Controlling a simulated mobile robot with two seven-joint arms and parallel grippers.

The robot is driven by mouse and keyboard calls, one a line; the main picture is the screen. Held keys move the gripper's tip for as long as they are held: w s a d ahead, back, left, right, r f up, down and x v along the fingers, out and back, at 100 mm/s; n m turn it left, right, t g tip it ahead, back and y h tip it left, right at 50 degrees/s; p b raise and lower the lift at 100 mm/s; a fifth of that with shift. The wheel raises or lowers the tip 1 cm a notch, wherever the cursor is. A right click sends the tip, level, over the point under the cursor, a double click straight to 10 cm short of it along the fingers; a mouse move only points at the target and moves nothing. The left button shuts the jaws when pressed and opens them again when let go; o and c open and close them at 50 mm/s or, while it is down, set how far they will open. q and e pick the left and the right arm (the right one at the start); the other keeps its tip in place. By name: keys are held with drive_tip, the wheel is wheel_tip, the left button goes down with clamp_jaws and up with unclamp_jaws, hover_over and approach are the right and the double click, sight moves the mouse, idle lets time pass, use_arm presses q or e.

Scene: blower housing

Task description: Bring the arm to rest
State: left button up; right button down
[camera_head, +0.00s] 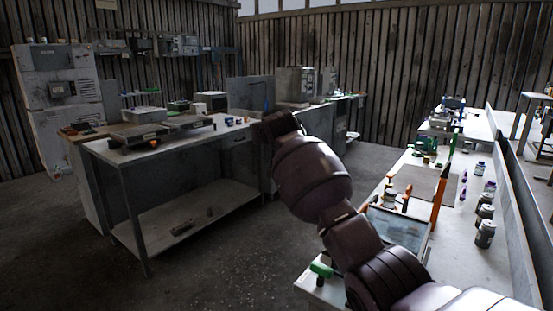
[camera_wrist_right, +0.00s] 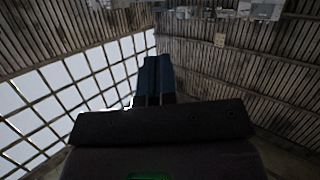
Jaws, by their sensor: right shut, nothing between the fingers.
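My right arm (camera_head: 315,175) comes in from the lower right of the head view and reaches up and left, over the aisle between the benches. Its far end (camera_head: 277,125) overlaps the right end of the grey workbench in the picture; I cannot make out the fingers there. In the right wrist view the right gripper (camera_wrist_right: 155,66) shows two dark blue fingers side by side, shut with nothing between them. My left gripper is in neither view.
A grey workbench (camera_head: 165,203) with a lower shelf stands on the left. A long white bench (camera_head: 462,235) on the right holds several jars, orange-handled tools and a dark-framed tray (camera_head: 398,228). A grey cabinet (camera_head: 62,95) stands at the back left. Floor (camera_head: 225,265) between the benches is clear.

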drive_tip(key=s+d+f+t, duration=0.2)
drive_tip(key=s+d+f, duration=0.75)
drive_tip(key=f, duration=0.25)
drive_tip(key=s+d+f+t, duration=0.1)
drive_tip(key=s+d+f, duration=0.8)
drive_tip(key=s+f, duration=0.3)
drive_tip(key=s+d+f+m+g+h, duration=0.1)
drive_tip(key=s+d+f+g, duration=0.1)
drive_tip(key=s+f, duration=0.6)
drive_tip(key=s+d+f+m+g+h, duration=0.1)
drive_tip(key=s+d+f, duration=0.4)
drive_tip(key=s, duration=0.9)
drive_tip(key=s+d+f+g+h, duration=0.1)
drive_tip(key=s+d+f+g, duration=0.2)
drive_tip(key=s+f, duration=0.8)
drive_tip(key=shift+s+d+f+m, duration=0.4)
drive_tip(key=shift+d+f, duration=0.05)
drive_tip(key=shift+d, duration=0.3)
